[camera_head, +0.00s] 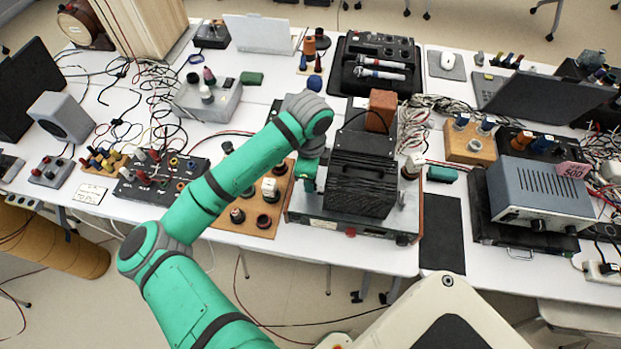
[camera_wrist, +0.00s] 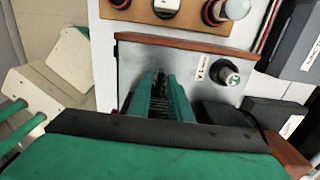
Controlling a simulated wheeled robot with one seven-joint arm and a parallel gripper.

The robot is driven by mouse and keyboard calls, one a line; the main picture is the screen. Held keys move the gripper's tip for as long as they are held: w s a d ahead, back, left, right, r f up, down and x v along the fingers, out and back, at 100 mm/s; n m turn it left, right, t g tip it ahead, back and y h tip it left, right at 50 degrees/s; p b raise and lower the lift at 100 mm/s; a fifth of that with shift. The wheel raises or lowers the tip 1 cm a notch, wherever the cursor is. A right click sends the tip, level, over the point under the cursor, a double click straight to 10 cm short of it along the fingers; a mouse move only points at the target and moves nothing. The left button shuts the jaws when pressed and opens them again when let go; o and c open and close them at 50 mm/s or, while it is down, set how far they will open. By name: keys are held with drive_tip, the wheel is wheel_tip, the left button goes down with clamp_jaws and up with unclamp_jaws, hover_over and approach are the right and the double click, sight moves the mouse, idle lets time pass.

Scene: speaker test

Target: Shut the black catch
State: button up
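My gripper (camera_wrist: 159,82) has its green fingers pointing down over the left part of a grey metal device (camera_wrist: 135,72) with wooden side edges. Dark ridged surfaces show between the fingers. I cannot tell whether they are finger pads or something held. In the head view the device (camera_head: 385,222) carries a large black ribbed block (camera_head: 362,186), just right of my gripper (camera_head: 306,190). I cannot clearly make out a black catch; it may be small or hidden by my arm. A black knob (camera_wrist: 222,70) with a pale label beside it stands on the device, right of the fingers.
A brown board with knobs (camera_head: 262,222) lies close to the device's left. A brown block (camera_head: 381,110) stands behind the ribbed block. Cables crowd the table's back and left.

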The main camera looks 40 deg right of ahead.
drive_tip(key=shift+o, duration=0.4)
wheel_tip(320, 180, up, 11)
idle(0.4)
drive_tip(key=shift+f, duration=0.15)
idle(0.3)
